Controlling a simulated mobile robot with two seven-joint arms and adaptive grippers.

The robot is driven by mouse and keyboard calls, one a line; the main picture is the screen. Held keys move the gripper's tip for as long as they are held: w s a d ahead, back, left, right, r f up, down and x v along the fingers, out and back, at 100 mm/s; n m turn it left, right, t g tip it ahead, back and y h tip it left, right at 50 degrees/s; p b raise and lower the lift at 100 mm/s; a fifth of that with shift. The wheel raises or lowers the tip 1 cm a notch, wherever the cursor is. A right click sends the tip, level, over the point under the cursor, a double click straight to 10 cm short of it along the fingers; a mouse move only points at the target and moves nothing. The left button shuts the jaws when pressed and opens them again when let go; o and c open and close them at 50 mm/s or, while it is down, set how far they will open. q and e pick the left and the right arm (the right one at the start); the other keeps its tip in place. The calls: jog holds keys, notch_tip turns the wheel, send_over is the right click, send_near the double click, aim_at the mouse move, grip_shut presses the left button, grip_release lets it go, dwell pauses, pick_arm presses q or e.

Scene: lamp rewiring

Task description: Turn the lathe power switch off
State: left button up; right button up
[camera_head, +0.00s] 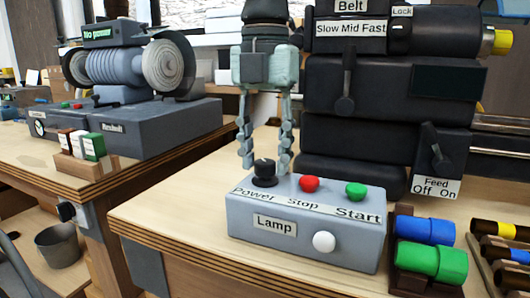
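The grey lathe control box (245,210) stands on the wooden bench. A black power knob (265,173) sits at the left of its top, above the label "Power". A red stop button (309,184) and a green start button (356,191) are to its right. A white lamp knob (323,242) is on the front. My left gripper (265,165) points down with its fingers apart, one tip to each side of the power knob. I see gaps between knob and tips; whether the tips are level with it or behind it I cannot tell. My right gripper is out of view.
The dark lathe headstock (390,90) stands close behind the box, with a feed lever (437,157). Blue (425,230) and green (430,262) cylinders lie in a rack at right. A second bench at left holds a grinder (115,65). The bench left of the box is clear.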

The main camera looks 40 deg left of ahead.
aim_at(265, 161)
pick_arm(q)
jog(key=shift+o, duration=0.6)
notch_tip(265, 161, up, 12)
dwell(0.6)
